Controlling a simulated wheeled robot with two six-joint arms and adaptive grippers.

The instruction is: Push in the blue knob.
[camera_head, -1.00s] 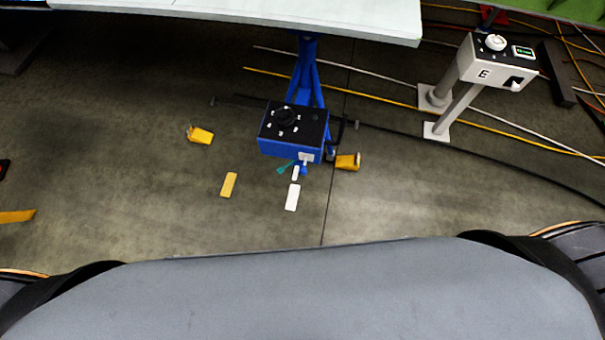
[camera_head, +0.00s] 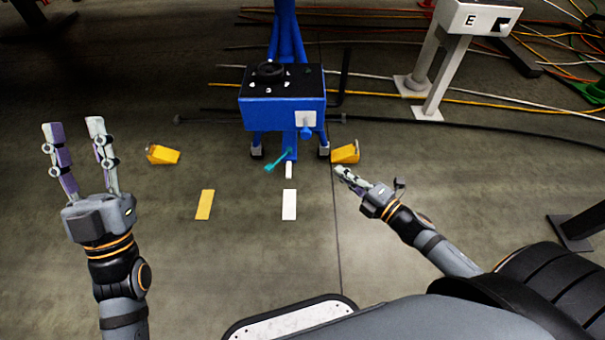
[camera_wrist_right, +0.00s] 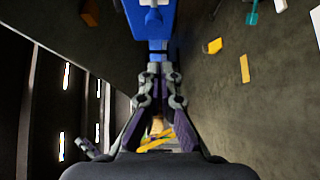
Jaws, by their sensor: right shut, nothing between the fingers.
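The blue knob (camera_head: 306,131) is small and sticks out below a white plate (camera_head: 306,118) on the front of a blue box (camera_head: 270,116) with a black top. In the right wrist view the box (camera_wrist_right: 147,22) is at the top centre, ahead of the fingertips. My right gripper (camera_head: 341,170) is shut and empty, below and right of the box in the head view. Its fingertips (camera_wrist_right: 157,57) meet in the wrist view and appear apart from the box. My left gripper (camera_head: 71,125) is open and empty, well to the left.
Yellow wedges (camera_head: 163,155) (camera_head: 346,152) lie either side of the box's blue stand (camera_head: 284,35). A white post-mounted box marked E (camera_head: 475,18) stands upper right. Cables cross the floor behind.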

